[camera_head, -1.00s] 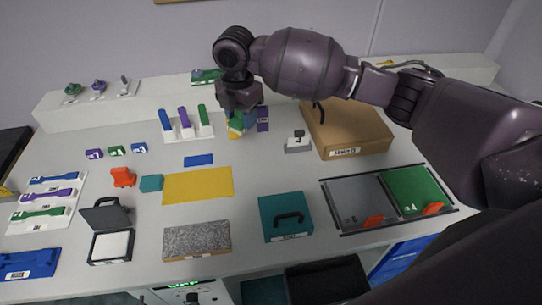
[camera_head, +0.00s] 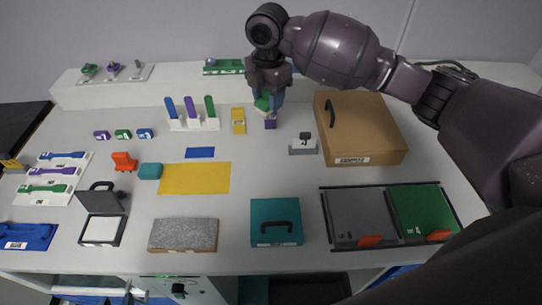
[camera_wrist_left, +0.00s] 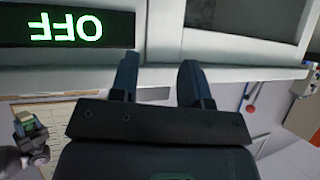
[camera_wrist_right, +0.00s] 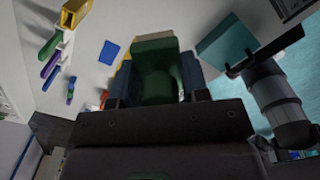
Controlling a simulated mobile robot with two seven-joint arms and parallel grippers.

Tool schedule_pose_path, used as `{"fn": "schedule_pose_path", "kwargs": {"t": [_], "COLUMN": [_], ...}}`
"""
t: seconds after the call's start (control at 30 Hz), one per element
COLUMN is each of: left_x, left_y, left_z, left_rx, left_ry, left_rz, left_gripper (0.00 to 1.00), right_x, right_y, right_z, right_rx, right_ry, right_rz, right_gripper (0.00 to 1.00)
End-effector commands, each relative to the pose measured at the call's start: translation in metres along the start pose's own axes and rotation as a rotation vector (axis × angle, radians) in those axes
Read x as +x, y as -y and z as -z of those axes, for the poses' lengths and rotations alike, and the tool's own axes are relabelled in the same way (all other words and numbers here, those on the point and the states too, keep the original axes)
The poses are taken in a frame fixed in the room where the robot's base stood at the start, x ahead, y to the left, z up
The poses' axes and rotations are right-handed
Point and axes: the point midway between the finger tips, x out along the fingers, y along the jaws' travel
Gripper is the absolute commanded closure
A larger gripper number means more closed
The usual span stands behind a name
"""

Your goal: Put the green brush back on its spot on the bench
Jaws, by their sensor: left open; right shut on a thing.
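The green brush (camera_wrist_right: 155,72) sits between the two fingers of my right gripper (camera_wrist_right: 155,85), which is shut on it. In the head view, my right gripper (camera_head: 268,98) holds the green brush (camera_head: 262,104) over the back of the bench, above or just in front of a purple block (camera_head: 270,123). The fingers hide part of the brush, and I cannot tell whether it touches the block. My left gripper (camera_wrist_left: 158,78) is open and empty in the left wrist view, in front of a dark display with green letters; it is outside the head view.
A yellow block (camera_head: 238,121) stands left of the purple one. A white rack (camera_head: 193,124) with blue, purple and green upright pieces is further left. A grey-white holder (camera_head: 303,146) and a large brown box (camera_head: 362,130) stand right. A yellow mat (camera_head: 195,178) lies in front.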

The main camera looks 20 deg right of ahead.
Motion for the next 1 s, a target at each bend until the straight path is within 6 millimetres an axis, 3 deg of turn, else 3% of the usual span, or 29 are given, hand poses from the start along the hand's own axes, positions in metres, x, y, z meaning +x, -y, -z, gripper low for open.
{"fn": "schedule_pose_path", "kwargs": {"t": [0.6, 1.0], "left_x": [0.006, 0.007], "left_y": [-0.001, -0.001], "left_z": [-0.003, -0.005], "left_rx": [0.002, 0.002], "left_ry": [-0.005, -0.005], "left_rz": [-0.001, -0.001], "left_gripper": [0.57, 0.57], "right_x": [0.129, 0.161], "right_y": [0.001, 0.001], "right_z": [0.001, 0.000], "right_rx": [0.004, 0.004], "right_ry": [-0.002, -0.001], "right_rz": [0.005, 0.004], "right_gripper": [0.80, 0.80]}}
